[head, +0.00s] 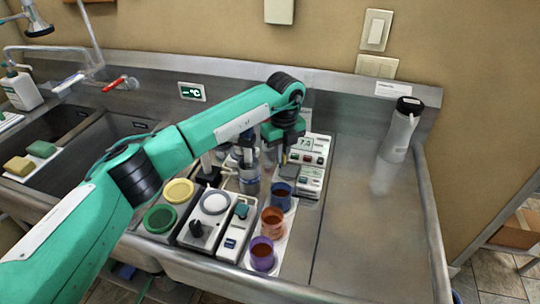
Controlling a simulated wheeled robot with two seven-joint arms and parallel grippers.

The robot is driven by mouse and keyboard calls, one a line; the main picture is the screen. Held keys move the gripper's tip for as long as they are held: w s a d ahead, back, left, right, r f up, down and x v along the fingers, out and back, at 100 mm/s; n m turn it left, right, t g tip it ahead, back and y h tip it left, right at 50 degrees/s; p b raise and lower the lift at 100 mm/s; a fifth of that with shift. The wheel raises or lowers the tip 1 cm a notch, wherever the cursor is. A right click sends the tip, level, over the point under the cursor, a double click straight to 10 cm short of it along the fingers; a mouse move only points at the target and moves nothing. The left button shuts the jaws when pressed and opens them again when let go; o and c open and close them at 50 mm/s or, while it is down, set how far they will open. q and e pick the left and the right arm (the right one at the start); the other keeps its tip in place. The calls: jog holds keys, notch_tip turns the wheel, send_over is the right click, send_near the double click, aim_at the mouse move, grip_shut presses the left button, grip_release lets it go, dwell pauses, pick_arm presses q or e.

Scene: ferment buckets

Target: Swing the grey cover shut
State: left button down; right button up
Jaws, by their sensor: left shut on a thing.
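My left arm reaches in from the left across the counter. My left gripper (284,157) points down at the left side of a white instrument (312,160) with a small display and buttons. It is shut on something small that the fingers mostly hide. A dark grey piece (289,171) shows just below the fingertips, beside the instrument; it may be the grey cover, but I cannot tell its hinge or how far it stands open. My right gripper is not in view.
Blue (281,196), orange (273,222) and purple (262,254) cups stand in a row in front. A bottle (400,131) stands right; the right counter (365,220) is clear.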

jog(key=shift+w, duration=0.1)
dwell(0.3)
pick_arm(q)
jog(key=c, duration=1.5)
grip_release()
